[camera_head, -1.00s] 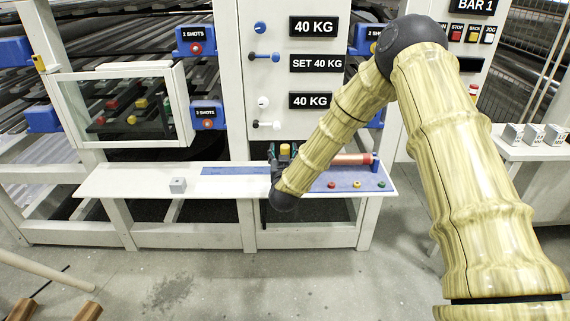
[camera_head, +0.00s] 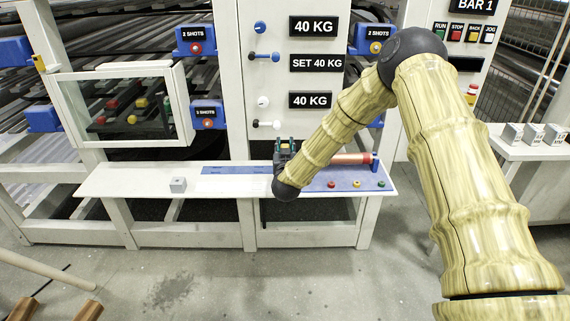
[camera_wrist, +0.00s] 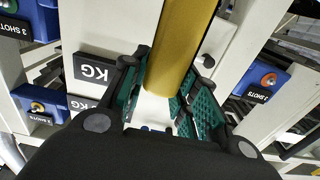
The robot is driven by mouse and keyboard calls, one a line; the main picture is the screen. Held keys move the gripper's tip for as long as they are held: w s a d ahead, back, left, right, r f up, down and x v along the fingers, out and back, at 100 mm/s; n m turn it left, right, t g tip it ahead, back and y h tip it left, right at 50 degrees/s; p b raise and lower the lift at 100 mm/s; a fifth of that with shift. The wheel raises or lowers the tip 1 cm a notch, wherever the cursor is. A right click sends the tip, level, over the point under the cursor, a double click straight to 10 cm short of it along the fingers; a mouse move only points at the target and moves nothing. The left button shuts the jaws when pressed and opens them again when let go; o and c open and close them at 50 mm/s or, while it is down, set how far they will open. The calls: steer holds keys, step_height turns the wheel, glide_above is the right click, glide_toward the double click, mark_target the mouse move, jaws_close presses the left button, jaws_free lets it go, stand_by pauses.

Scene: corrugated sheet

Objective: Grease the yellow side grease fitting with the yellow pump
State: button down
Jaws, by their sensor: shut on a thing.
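The yellow pump shows as a yellow cylinder (camera_wrist: 175,45) in the wrist view, between the teal-padded fingers of my gripper (camera_wrist: 162,100). My gripper is shut on it; the pump's far end is out of that view. In the head view my gripper (camera_head: 286,148) is over the bench's back edge, partly behind my forearm, and the pump cannot be made out. A yellow fitting (camera_head: 376,47) sits on the upper right blue block, apart from the gripper. The wrist view shows a yellow fitting (camera_wrist: 37,106) too.
A white bench (camera_head: 130,182) carries a grey block (camera_head: 178,185), a red cylinder (camera_head: 352,158) and small coloured knobs. Blue blocks with red fittings (camera_head: 195,48) flank the white panel (camera_head: 290,80). A framed pane (camera_head: 182,105) stands out at left.

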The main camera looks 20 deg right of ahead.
steer(key=shift+r, duration=0.1)
step_height(320, 180, up, 10)
steer(key=shift+f, duration=0.1)
stand_by(0.8)
steer(key=c, duration=1.8)
jaws_free()
steer(key=c, duration=0.4)
steer(key=shift+a, duration=0.1)
